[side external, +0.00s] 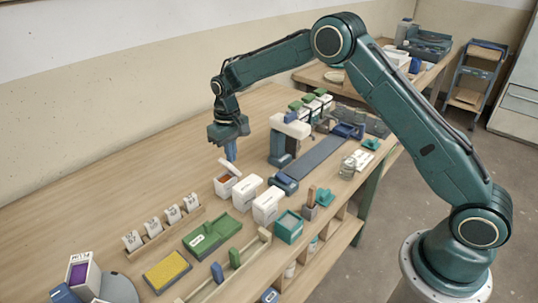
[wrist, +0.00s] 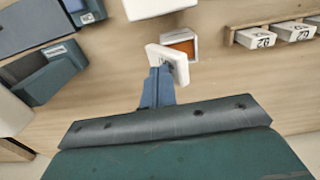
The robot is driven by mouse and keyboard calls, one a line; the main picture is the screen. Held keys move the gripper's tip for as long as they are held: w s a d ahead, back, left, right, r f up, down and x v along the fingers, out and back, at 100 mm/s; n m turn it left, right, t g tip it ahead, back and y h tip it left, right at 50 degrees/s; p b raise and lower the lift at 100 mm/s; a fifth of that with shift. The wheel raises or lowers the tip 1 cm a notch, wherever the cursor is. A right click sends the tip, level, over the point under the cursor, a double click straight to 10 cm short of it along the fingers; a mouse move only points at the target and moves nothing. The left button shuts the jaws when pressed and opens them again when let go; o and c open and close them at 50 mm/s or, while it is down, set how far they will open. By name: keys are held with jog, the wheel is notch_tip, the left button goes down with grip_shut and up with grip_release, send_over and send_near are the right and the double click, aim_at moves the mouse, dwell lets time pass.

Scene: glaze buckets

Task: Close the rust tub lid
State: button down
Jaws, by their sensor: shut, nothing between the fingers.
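The rust tub (side external: 222,187) is a small white box with rust-orange contents, standing on the wooden bench. Its white lid (side external: 230,167) is raised and tilted, leaving the tub open. In the wrist view, the rust interior (wrist: 182,44) shows beside the lid (wrist: 172,64). My gripper (side external: 231,157) points down with its blue fingers shut and empty, right at the raised lid on the side away from the opening. In the wrist view, the fingertips (wrist: 160,76) overlap the lid's edge; I cannot tell whether they touch it.
Two closed white tubs (side external: 245,189) (side external: 268,206) stand in a row beside the rust tub. A rack of labelled white tiles (side external: 172,214) and a green tray (side external: 211,234) lie nearer the front. A white and blue-grey machine (side external: 290,128) stands behind. The bench to the left is clear.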

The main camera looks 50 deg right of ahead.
jog(key=shift+a, duration=1)
jog(key=shift+r, duration=0.15)
jog(key=shift+d+r, duration=0.2)
jog(key=shift+r, duration=0.9)
jog(key=shift+d+r, duration=0.15)
jog(key=shift+r, duration=0.9)
jog(key=shift+d+r, duration=0.2)
jog(key=shift+r, duration=1.05)
